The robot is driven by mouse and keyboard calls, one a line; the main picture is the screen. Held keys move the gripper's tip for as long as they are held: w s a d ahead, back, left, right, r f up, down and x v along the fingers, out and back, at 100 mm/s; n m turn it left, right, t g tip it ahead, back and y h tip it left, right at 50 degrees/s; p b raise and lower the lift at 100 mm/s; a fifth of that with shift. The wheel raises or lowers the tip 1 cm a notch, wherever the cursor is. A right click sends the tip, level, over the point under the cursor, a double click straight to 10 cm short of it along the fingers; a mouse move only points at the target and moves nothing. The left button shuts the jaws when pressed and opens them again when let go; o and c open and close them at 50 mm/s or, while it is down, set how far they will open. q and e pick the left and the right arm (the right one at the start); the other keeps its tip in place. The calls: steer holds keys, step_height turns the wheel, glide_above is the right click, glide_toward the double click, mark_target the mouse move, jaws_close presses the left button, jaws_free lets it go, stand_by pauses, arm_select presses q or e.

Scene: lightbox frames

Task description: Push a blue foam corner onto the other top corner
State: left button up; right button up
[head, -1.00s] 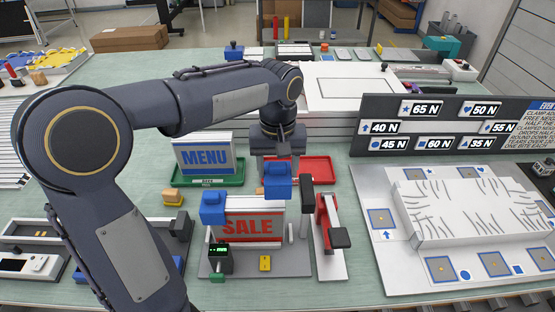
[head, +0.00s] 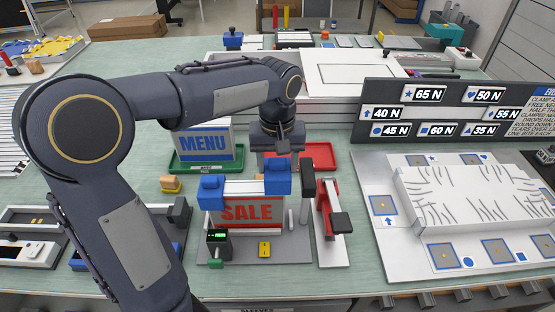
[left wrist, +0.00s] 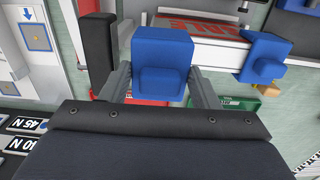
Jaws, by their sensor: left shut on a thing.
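The framed SALE sign (head: 247,212) stands upright on a grey base. One blue foam corner (head: 211,191) sits on its top left corner; it also shows in the left wrist view (left wrist: 266,58). My left gripper (head: 277,160) is shut on a second blue foam corner (head: 278,182) at the sign's top right corner. In the left wrist view this held corner (left wrist: 162,50) sits between the two fingers, over the sign's end. I cannot tell how far it is seated. My right gripper is not in view.
A red and black clamp (head: 327,208) stands close to the sign's right. A MENU sign (head: 205,142) in a green tray and a red tray (head: 318,153) lie behind.

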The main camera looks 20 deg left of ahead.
mark_target(277, 171)
arm_select(q)
steer(key=shift+f+b, duration=1.8)
steer(key=shift+f, duration=1)
steer(key=o, duration=1)
steer(key=shift+o, duration=0.2)
